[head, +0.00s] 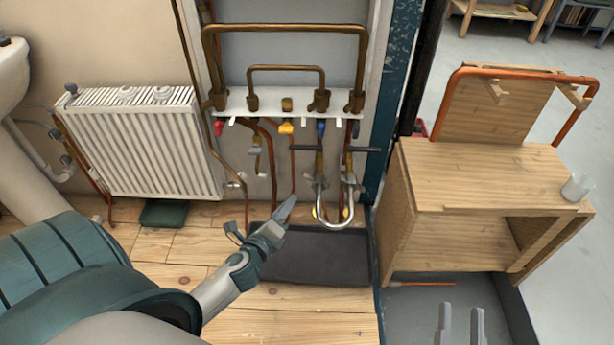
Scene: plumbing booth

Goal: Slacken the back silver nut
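A silver U-shaped pipe (335,222) hangs under the copper pipework in the middle of the head view. Silver fittings sit at its upper ends, one at the left leg (322,183) and one at the right leg (349,178). They are small, and I cannot tell which is the back silver nut. My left gripper (289,208) is in front and to the left of the U-pipe, apart from it, pointing up and right. Its finger opening is unclear. My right gripper (461,323) shows two separated fingers at the bottom edge, with nothing between them.
A dark tray (315,255) lies on the wooden floor below the pipes. A white radiator (145,150) is on the left wall. A blue post (393,95) stands right of the pipes. A wooden bench (480,180) with a clear cup (577,187) stands right.

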